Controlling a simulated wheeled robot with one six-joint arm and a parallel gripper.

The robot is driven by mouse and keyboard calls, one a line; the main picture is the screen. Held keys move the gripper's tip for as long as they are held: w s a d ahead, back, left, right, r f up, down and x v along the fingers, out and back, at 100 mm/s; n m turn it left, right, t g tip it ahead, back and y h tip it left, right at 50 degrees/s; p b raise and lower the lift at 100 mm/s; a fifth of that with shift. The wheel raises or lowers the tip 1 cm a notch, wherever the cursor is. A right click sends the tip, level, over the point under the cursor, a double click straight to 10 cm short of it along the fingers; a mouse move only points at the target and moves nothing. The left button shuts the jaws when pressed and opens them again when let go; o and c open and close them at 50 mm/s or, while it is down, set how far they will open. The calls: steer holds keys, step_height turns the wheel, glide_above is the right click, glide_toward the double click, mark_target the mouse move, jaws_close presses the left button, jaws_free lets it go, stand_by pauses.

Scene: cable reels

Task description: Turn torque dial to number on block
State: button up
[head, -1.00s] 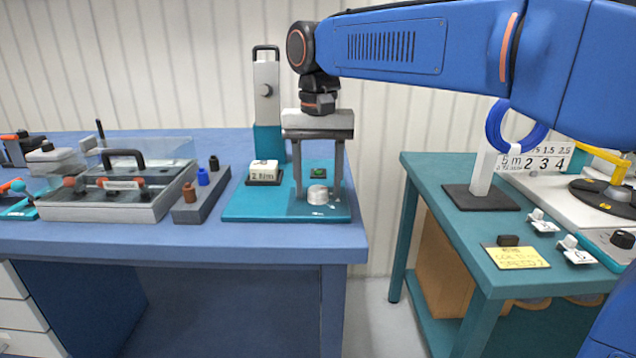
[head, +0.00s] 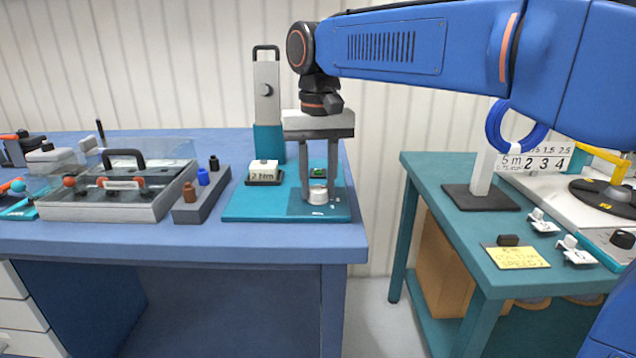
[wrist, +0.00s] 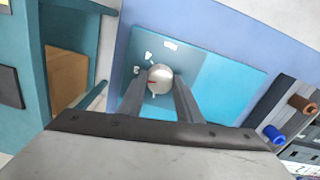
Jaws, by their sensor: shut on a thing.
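The torque dial is a small round silver knob (head: 318,195) on the front right of a teal base plate (head: 255,208). In the wrist view the dial (wrist: 160,78) shows a red pointer line on its left part, with white labels around it. My gripper (head: 318,190) points straight down over the dial, its two fingers closed in on the knob's sides. The fingers (wrist: 160,95) partly hide the dial's surroundings in the wrist view. A white block (head: 264,173) reading "2 Nm" sits in a dark holder at the plate's left. The numbers on the dial labels are too small to read.
A green button or light (head: 318,173) is behind the dial. A grey and teal upright tool (head: 267,105) stands at the plate's back. A rack with coloured pegs (head: 203,190) and a clear-lidded case (head: 120,205) are to the left. A second teal table (head: 440,180) stands right, across a gap.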

mark_target(319, 188)
steer(key=n, duration=0.7)
stand_by(0.6)
steer(key=o, duration=1)
steer(key=shift+o, duration=0.2)
step_height(319, 188, up, 17)
steer(key=shift+r, duration=0.2)
steer(key=shift+d, duration=0.1)
